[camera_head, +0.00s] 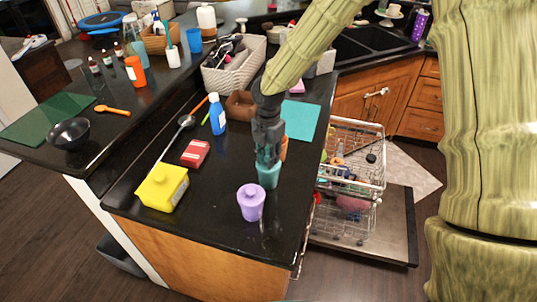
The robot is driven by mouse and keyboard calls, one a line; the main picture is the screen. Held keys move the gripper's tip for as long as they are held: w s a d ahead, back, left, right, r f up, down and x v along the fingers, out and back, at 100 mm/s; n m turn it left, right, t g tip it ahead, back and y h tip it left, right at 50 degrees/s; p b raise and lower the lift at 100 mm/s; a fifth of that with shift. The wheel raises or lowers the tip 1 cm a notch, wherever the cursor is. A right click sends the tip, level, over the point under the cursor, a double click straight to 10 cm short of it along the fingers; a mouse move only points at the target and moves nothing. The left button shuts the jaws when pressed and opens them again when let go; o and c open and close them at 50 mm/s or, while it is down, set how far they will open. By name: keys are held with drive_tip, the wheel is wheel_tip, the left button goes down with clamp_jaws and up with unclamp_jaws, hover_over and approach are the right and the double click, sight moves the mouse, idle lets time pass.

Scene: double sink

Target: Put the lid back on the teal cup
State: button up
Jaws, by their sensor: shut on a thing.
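The teal cup (268,178) stands upright on the dark counter, near its right edge. My gripper (267,158) points straight down right over the cup, with its fingers at the cup's top. It is shut on a small teal piece there that looks like the lid. The fingers hide most of this piece, and I cannot tell whether it touches the rim or is seated.
A yellow container (162,188), a red box (195,153) and a blue bottle (217,115) are left. An orange object (284,148) is behind my gripper. An open dishwasher rack (350,165) is right.

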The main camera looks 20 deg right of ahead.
idle(0.4)
drive_tip(key=o, duration=1.3)
drive_tip(key=shift+o, duration=0.2)
drive_tip(key=shift+r, duration=0.1)
drive_tip(key=shift+r+p, duration=3.2)
drive_tip(key=shift+r, duration=0.25)
drive_tip(key=shift+c, duration=0.3)
clamp_jaws()
